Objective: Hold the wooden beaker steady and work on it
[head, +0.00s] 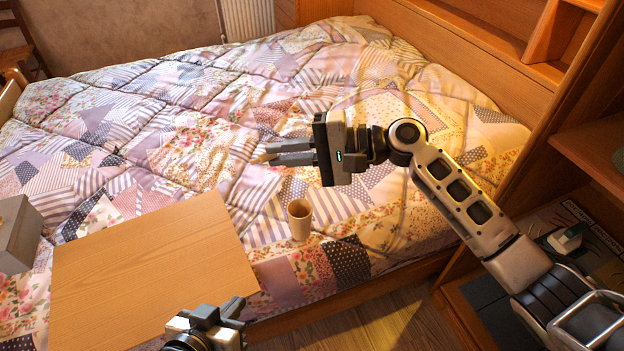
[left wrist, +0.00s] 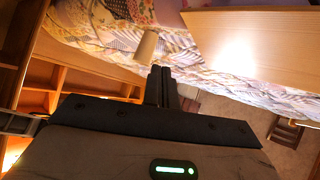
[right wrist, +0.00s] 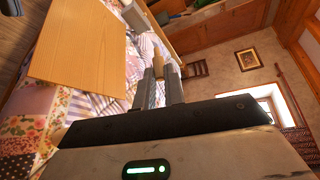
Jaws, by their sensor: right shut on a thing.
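The wooden beaker (head: 300,222) is a light tan cup, standing upright with its open top showing, on the quilt near the bed's front edge. It also shows in the left wrist view (left wrist: 147,46), beyond the left fingertips. My right gripper (head: 268,154) is above and behind the beaker, apart from it. It is shut on a small tan thing, of which only a bit shows at the fingertips. My left gripper (head: 236,306) is low at the front, left of the beaker and apart from it. Its fingers look closed together and empty in the left wrist view.
A flat wooden board (head: 150,270) lies on the bed left of the beaker. A grey box (head: 16,236) stands at the far left. A patchwork quilt (head: 130,110) covers the bed. Wooden shelves (head: 585,150) stand on the right. The quilt behind the board is clear.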

